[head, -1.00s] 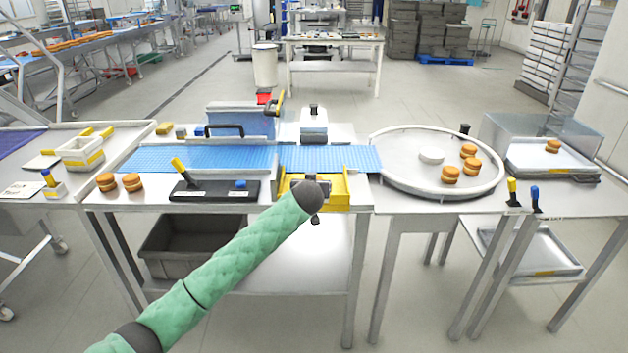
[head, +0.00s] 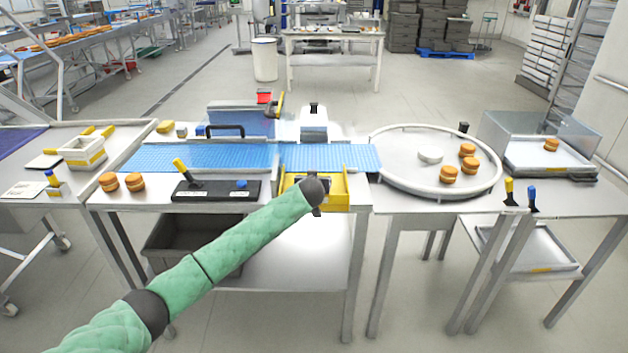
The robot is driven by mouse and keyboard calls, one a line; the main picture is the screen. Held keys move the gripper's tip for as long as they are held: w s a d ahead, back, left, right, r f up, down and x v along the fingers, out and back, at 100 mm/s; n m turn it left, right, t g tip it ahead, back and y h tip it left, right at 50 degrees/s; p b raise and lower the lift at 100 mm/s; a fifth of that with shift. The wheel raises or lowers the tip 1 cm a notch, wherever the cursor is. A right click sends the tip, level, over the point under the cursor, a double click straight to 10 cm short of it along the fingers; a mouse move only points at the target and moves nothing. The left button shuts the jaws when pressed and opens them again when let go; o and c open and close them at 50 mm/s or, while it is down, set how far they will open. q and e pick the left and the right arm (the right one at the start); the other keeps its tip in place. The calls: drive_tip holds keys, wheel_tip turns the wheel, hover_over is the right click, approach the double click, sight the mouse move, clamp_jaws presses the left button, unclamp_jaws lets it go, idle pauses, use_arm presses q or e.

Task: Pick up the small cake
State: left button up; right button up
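Several small round cakes, golden brown with a pale filling band, are in the head view. Two, a left one (head: 108,182) and a right one (head: 134,181), sit at the front left of the middle table. Three more, a front one (head: 448,174), a right one (head: 471,165) and a back one (head: 467,150), sit on the round turntable (head: 393,183). Another cake (head: 551,145) is on the tray at far right. My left arm reaches over the middle table's front edge. Its gripper (head: 316,211) is mostly hidden behind the wrist, near the yellow tray, away from all cakes. My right gripper is out of view.
A blue conveyor belt (head: 200,158) runs across the middle table. In front are a black control panel (head: 215,192) with a yellow lever and a yellow tray (head: 335,196). A white disc (head: 430,155) lies on the turntable. A dark crate (head: 190,240) sits on the lower shelf.

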use_arm(q)
drive_tip(key=shift+w+f, duration=0.15)
drive_tip(key=shift+w, duration=0.05)
drive_tip(key=c, duration=0.8)
drive_tip(key=shift+o, duration=0.2)
